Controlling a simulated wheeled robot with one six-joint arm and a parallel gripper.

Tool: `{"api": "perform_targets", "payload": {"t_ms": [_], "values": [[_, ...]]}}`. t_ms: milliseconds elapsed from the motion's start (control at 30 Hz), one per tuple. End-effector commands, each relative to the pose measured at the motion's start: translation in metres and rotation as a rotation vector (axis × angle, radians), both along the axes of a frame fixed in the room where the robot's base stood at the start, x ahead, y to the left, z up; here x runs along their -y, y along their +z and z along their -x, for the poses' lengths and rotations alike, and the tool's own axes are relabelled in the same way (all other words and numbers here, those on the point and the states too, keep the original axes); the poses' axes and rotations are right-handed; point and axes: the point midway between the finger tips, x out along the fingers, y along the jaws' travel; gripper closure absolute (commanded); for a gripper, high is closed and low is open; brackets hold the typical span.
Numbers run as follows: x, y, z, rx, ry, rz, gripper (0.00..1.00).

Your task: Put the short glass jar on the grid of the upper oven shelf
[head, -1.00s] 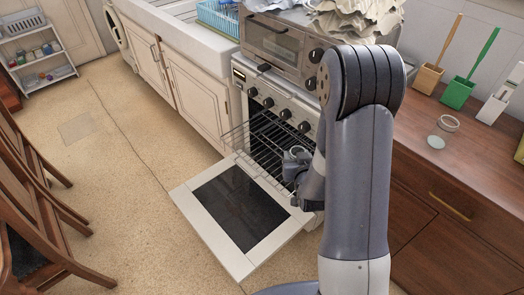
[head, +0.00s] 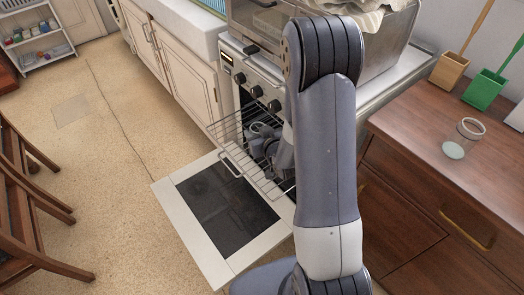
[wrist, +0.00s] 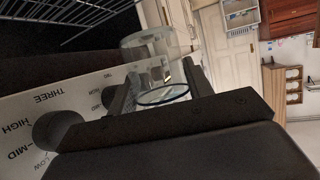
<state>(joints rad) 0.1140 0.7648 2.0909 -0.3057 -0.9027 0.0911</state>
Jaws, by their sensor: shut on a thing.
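The short glass jar (wrist: 152,62) is clear, with a round rim, and sits between the two fingers of my gripper in the wrist view. My gripper (head: 264,133) is shut on it and is at the oven opening, above the wire grid, in the head view. There the jar is small and partly hidden by the gripper and my arm. The grid (head: 226,132) sticks out of the oven over the lowered door. Grid wires (wrist: 75,22) also show at the top left of the wrist view. My arm hides the grid's right part.
The oven door (head: 225,215) lies open, low in front. Control knobs (head: 257,92) line the oven front, close to my gripper in the wrist view (wrist: 58,130). Another glass jar (head: 471,128) stands on the wooden dresser (head: 425,120) at right. Chairs stand at the left.

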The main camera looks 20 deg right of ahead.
Motion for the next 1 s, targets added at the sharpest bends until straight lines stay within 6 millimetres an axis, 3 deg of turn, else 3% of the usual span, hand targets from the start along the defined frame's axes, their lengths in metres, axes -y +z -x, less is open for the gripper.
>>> {"api": "perform_targets", "payload": {"t_ms": [33, 600, 867, 1000], "values": [[0.003, -0.019, -0.003, 0.002, 0.013, 0.000, 0.77], [0.028, -0.123, -0.013, 0.002, 0.203, 0.001, 0.77], [0.035, -0.141, -0.014, 0.003, 0.243, -0.001, 0.77], [0.030, -0.143, -0.027, 0.003, 0.252, 0.001, 0.77]]}}
